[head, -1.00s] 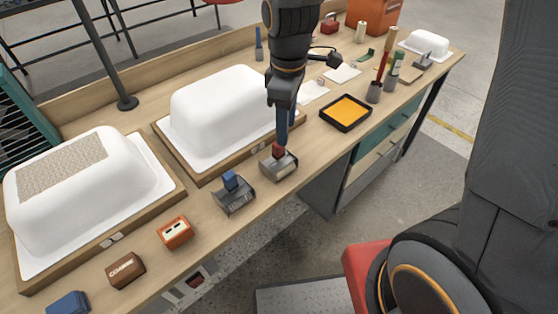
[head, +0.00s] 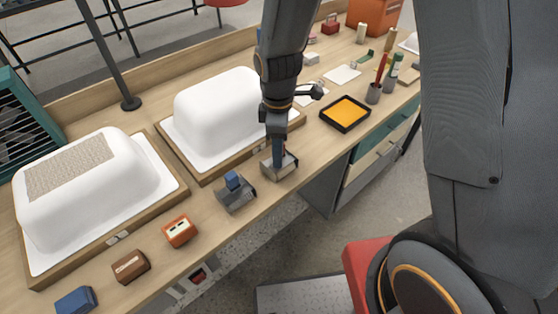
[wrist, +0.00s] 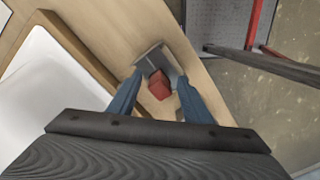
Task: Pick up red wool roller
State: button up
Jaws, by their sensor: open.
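The red wool roller (wrist: 158,86) sits in a grey metal holder (wrist: 160,62) near the bench's front edge. In the head view the holder (head: 281,168) shows below my gripper (head: 279,152), and the gripper hides nearly all of the red part. In the wrist view my open gripper (wrist: 159,78) has its two blue fingers on either side of the red roller, and a gap shows between them. I cannot tell whether either finger touches it.
White tub shells (head: 220,105) on wooden frames lie behind. An orange paint tray (head: 345,113) is to the right. Orange (head: 179,231), brown (head: 130,266) and blue (head: 76,300) blocks line the front edge.

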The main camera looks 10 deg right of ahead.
jog(key=shift+f, duration=0.1)
grip_shut()
dwell(0.4)
notch_tip(320, 180, up, 10)
jog(key=shift+r+b, duration=0.1)
jog(key=shift+b, duration=0.8)
jog(key=c, duration=0.9)
grip_release()
jog(key=shift+c, duration=0.7)
